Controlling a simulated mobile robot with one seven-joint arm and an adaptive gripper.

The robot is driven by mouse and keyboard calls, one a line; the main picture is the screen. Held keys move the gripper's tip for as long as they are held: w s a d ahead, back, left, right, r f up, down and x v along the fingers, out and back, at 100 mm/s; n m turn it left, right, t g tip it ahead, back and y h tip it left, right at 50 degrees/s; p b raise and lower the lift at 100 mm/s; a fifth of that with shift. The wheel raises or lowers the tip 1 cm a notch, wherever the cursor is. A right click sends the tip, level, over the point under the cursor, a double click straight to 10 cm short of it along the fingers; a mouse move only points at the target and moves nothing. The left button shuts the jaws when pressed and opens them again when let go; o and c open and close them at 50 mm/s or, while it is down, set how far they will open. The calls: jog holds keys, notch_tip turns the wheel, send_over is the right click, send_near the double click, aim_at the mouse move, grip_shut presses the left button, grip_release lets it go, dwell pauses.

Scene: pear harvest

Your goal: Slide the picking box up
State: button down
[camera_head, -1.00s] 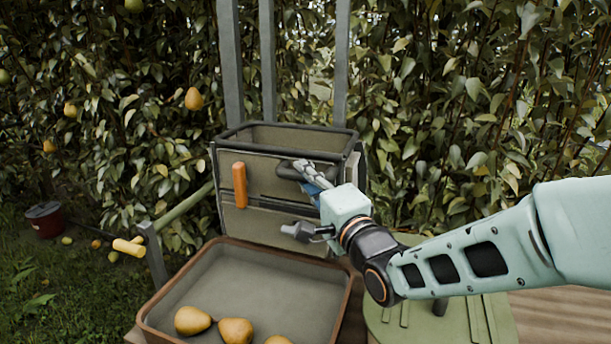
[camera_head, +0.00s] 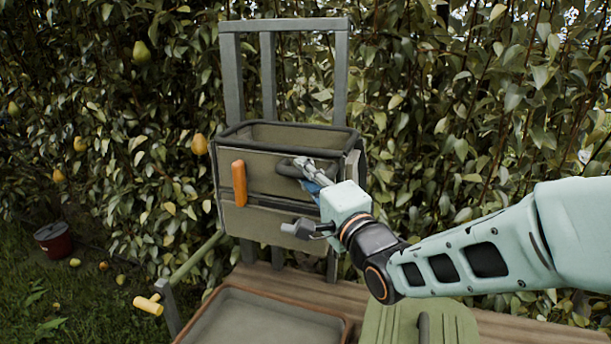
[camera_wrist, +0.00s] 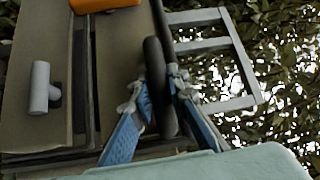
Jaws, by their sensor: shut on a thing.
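The picking box (camera_head: 262,226) is a grey-green open-topped box with a dark rim, upright on the grey upright rails (camera_head: 233,85). An orange grip (camera_head: 239,184) stands on its front at left. My gripper (camera_head: 309,172) is shut on the dark handle (camera_head: 287,168) at the right of the box front. In the wrist view the dark handle (camera_wrist: 160,85) passes between the two fingers with blue pads, and the box front (camera_wrist: 30,50) lies to the left. The box's inside bottom is hidden.
A brown-rimmed tray (camera_head: 255,312) stands below the box, cut off by the picture's bottom edge. A green lidded case (camera_head: 400,325) is to its right on wooden planks. A yellow-handled lever (camera_head: 148,304) and a red bucket (camera_head: 53,240) are at left. Leafy trees with pears stand behind.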

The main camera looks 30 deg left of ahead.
jog(key=shift+r+p, duration=0.4)
jog(key=shift+r, duration=0.7)
jog(key=c, duration=1.8)
grip_release()
jog(key=shift+c, duration=0.2)
jog(key=shift+f, duration=0.1)
jog(key=shift+d, duration=0.15)
jog(key=shift+s+d+f, duration=0.15)
jog(key=shift+s+d, duration=0.1)
jog(key=v, duration=0.6)
jog(key=shift+s+d, duration=0.2)
jog(key=shift+d, duration=0.05)
